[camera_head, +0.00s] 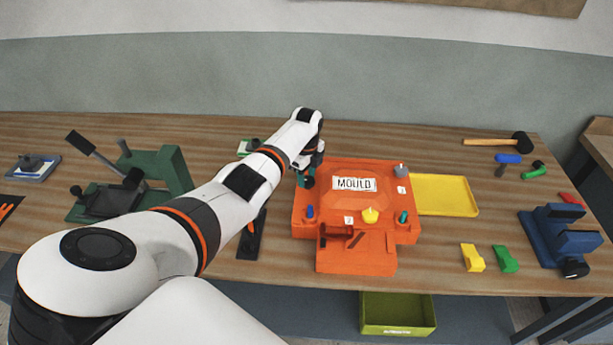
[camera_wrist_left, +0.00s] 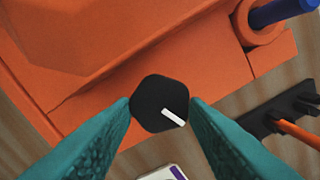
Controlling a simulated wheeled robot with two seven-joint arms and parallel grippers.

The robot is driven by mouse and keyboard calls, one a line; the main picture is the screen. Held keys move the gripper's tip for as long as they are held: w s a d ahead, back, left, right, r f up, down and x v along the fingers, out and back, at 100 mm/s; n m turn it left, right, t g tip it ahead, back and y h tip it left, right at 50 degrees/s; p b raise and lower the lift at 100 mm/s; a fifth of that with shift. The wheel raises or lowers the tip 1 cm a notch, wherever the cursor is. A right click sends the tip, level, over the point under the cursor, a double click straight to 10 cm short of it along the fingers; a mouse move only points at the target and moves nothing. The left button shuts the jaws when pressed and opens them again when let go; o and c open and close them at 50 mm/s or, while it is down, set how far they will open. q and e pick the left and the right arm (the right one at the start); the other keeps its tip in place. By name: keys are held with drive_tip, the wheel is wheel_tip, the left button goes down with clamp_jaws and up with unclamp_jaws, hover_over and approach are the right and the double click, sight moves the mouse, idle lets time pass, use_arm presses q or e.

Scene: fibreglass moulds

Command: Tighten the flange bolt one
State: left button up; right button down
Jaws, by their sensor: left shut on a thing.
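The orange mould (camera_head: 335,205) with a white "MOULD" label stands on the wooden table. My left gripper (camera_head: 308,180) is at its far left corner. In the left wrist view the teal fingertips (camera_wrist_left: 160,112) are shut on the sides of a black hexagonal bolt head (camera_wrist_left: 159,98) with a white mark on it. My arm hides this bolt in the head view. Other coloured fittings on the mould are a blue one (camera_head: 310,211), a yellow knob (camera_head: 370,216), a teal one (camera_head: 403,217) and a grey one (camera_head: 401,170). My right gripper is not in view.
A dark tool holder (camera_head: 249,243) lies left of the mould. A yellow tray (camera_head: 455,195) is on its right, with yellow (camera_head: 472,258) and green (camera_head: 505,259) pieces in front. A blue vise (camera_head: 556,236) stands far right, a green press (camera_head: 160,170) at left.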

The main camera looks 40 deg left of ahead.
sight(306, 178)
use_arm(q)
drive_tip(key=shift+w+m, duration=0.1)
drive_tip(key=shift+m, duration=0.9)
drive_tip(key=shift+r, duration=0.1)
drive_tip(key=o, duration=1)
drive_tip(key=shift+c, duration=0.2)
wheel_tip(306, 178, up, 12)
drive_tip(key=b, duration=0.3)
